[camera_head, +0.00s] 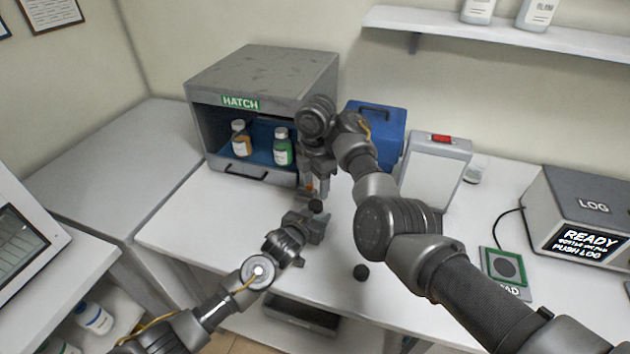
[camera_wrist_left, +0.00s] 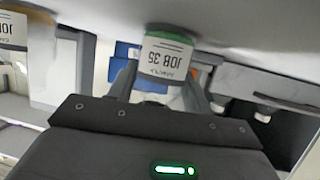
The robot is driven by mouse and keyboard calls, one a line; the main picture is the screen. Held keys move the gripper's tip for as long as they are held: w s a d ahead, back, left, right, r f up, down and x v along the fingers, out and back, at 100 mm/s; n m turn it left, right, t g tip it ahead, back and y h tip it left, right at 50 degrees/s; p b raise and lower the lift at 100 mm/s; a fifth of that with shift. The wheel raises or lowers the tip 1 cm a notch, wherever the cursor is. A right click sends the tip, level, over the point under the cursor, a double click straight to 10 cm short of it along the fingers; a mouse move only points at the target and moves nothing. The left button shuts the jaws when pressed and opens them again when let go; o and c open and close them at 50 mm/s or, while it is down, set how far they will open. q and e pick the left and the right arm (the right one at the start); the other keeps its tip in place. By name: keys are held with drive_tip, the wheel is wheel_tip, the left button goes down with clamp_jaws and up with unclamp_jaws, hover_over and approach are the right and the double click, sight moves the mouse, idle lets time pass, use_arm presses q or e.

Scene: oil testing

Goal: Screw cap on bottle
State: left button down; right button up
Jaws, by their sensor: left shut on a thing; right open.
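My left gripper (camera_head: 304,226) is low over the front of the table, shut. A small dark round cap (camera_head: 316,206) shows at its tips; the bottle body beneath is hidden in the head view. In the left wrist view, a bottle labelled JOB 35 (camera_wrist_left: 167,62) with green on it shows between my left fingers (camera_wrist_left: 164,92). My right gripper (camera_head: 314,188) is open, points down and is just above the dark cap. A small orange-red spot shows between its fingers. Another dark round cap (camera_head: 361,272) lies loose on the table, right of my left gripper.
A grey HATCH box (camera_head: 262,80) at the back holds a brown bottle (camera_head: 241,140) and a green bottle (camera_head: 282,147). A blue box (camera_head: 385,125), a grey-white device (camera_head: 436,170), a green-edged pad (camera_head: 503,268) and a LOG box (camera_head: 590,215) stand further right. The table's left part is clear.

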sight(316, 204)
drive_tip(key=n, duration=0.1)
drive_tip(key=r+n, duration=0.1)
drive_tip(key=n, duration=0.1)
drive_tip(key=shift+a, duration=0.1)
drive_tip(key=shift+f, duration=0.2)
drive_tip(key=shift+f, duration=3.9)
drive_tip(key=c, duration=0.9)
drive_tip(key=m, duration=0.6)
drive_tip(key=shift+c, duration=0.5)
drive_tip(key=m, duration=0.7)
drive_tip(key=o, duration=1.1)
